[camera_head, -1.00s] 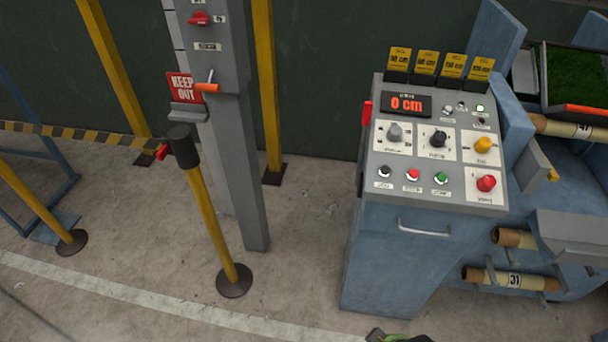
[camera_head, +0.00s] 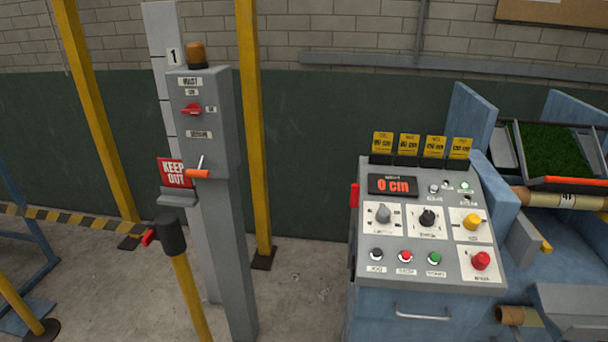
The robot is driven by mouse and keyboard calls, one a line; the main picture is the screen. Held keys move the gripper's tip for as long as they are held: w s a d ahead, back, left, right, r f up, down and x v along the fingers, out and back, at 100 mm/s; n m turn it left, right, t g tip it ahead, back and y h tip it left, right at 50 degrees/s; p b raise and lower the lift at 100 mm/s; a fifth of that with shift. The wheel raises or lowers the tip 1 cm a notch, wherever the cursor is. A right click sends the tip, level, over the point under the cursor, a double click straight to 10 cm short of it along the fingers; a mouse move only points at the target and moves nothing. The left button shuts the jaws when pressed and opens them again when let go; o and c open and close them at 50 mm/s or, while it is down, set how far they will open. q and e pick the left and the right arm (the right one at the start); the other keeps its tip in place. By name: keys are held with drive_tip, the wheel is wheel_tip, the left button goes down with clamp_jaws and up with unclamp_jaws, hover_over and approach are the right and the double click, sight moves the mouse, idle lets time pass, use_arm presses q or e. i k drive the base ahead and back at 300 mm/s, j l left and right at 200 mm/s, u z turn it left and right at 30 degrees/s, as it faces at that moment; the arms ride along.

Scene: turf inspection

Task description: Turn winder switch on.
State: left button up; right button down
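A blue control console (camera_head: 345,310) with a grey sloped panel stands right of centre. Its display (camera_head: 392,186) reads 0 cm in red. Below it sit a grey rotary knob (camera_head: 383,212), a black rotary knob (camera_head: 428,217) and a yellow knob (camera_head: 472,221). The labels are too small to read, so I cannot tell which control is the winder switch. Neither gripper is in view.
A grey post box (camera_head: 205,120) with a red switch (camera_head: 191,109) and orange-handled lever (camera_head: 198,173) stands left. A KEEP OUT sign (camera_head: 174,172), striped barrier tape (camera_head: 70,219) and yellow posts (camera_head: 258,130) surround it. Turf (camera_head: 552,150) lies in a tray at right. Floor between post and console is clear.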

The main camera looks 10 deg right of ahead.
sight(480, 261)
drive_tip(key=z, duration=1.4)
